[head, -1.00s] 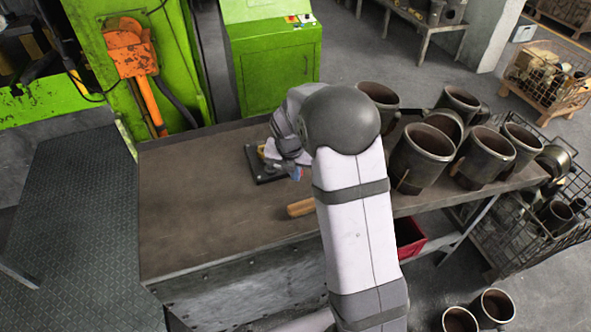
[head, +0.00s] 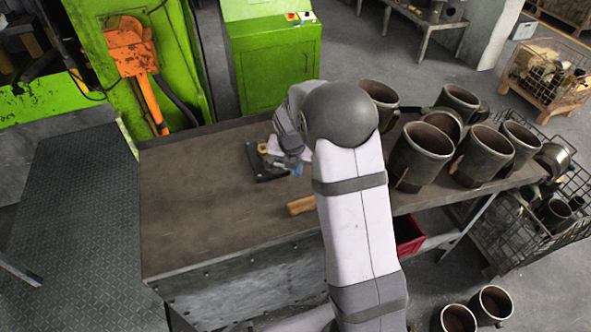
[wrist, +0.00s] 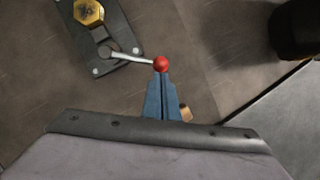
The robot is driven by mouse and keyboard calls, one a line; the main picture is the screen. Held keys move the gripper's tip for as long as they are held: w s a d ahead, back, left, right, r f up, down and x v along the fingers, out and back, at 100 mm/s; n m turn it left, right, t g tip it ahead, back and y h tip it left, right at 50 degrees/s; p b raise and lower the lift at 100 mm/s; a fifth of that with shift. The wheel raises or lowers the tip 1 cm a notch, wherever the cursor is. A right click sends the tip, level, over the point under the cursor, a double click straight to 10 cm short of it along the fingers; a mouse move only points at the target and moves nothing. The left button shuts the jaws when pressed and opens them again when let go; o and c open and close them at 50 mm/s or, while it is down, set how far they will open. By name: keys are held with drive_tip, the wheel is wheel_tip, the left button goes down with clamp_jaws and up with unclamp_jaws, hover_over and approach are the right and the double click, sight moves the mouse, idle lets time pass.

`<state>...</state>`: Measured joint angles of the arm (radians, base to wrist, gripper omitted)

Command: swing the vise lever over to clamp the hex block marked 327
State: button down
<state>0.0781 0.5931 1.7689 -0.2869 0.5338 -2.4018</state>
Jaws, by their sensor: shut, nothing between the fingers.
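The vise is a dark base plate (wrist: 128,34) on the bench, and it also shows in the head view (head: 272,178), partly behind my arm. A brass-yellow hex block (wrist: 88,12) sits on it, cut off by the top edge of the wrist view; no number is readable. A silver vise lever (wrist: 130,57) runs right from its pivot to a red ball knob (wrist: 161,64), beyond the plate's edge. My gripper (wrist: 161,77) has its blue fingers together and empty, with the tips right at the knob; contact cannot be told. My gripper is small in the head view (head: 291,168).
A wooden piece (head: 301,205) lies on the bench near my arm and peeks out beside the fingers in the wrist view. Several large dark cylinders (head: 420,155) stand at the bench's right. The bench's left part (head: 190,205) is clear.

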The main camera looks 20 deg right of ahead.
drive_tip(key=shift+w+d+r, duration=0.1)
drive_tip(key=shift+d, duration=0.1)
drive_tip(key=shift+w+d+p, duration=0.4)
drive_tip(key=shift+d+p, duration=0.15)
drive_tip(key=shift+p, duration=0.55)
drive_tip(key=shift+w+d+p, duration=0.55)
drive_tip(key=shift+w+p, duration=0.1)
drive_tip(key=shift+p, duration=0.1)
drive_tip(key=shift+w+d+p, duration=0.35)
drive_tip(key=shift+w+d, duration=0.05)
drive_tip(key=shift+w, duration=0.3)
drive_tip(key=shift+w+d+p, duration=0.35)
drive_tip(key=shift+w, duration=0.35)
drive_tip(key=shift+w+d, duration=0.2)
drive_tip(key=shift+w, duration=1.05)
drive_tip(key=shift+w+f, duration=0.2)
drive_tip(key=shift+w, duration=0.95)
drive_tip(key=shift+w+a+r+n+y+b, duration=0.1)
drive_tip(key=shift+w+a+n+y+b, duration=0.1)
drive_tip(key=shift+w+n, duration=0.4)
drive_tip(key=shift+w+a+n+y+b, duration=0.1)
drive_tip(key=shift+w+n+y+b, duration=0.1)
drive_tip(key=shift+w+n, duration=0.4)
drive_tip(key=shift+n, duration=0.3)
drive_tip(key=shift+w+a+r+t, duration=0.1)
drive_tip(key=shift+t, duration=0.2)
